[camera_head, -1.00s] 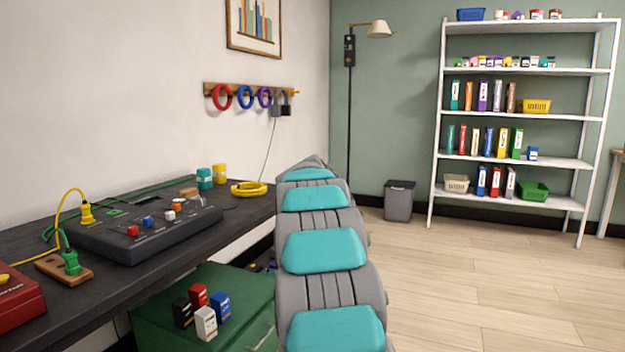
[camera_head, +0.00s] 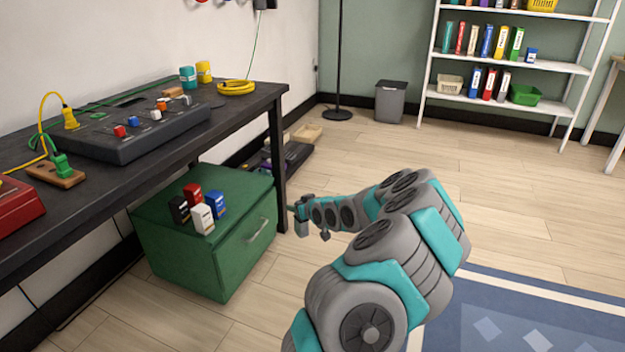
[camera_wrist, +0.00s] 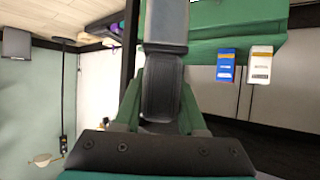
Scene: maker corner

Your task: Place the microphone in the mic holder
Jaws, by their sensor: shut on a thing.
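My gripper (camera_wrist: 160,115) is shut on a dark, ribbed thing (camera_wrist: 160,88) with a grey block-like end (camera_wrist: 166,22), seemingly the microphone. It is gripped between two green fingers. In the head view my gripper (camera_head: 300,215) is small and low, right of the green cabinet (camera_head: 185,265) and in front of the desk leg, with the held thing hard to make out. I cannot identify the mic holder for sure. A dark box (camera_wrist: 63,143) on the lamp pole shows in the wrist view, which is upside down.
The black desk (camera_head: 120,190) carries a control panel (camera_head: 130,130), a yellow cable coil (camera_head: 236,88) and jars. Several small boxes (camera_head: 202,218) stand on the green cabinet. A low tray (camera_head: 290,155) lies behind the desk leg. A bin (camera_head: 390,102) and shelf (camera_head: 500,55) stand behind open floor.

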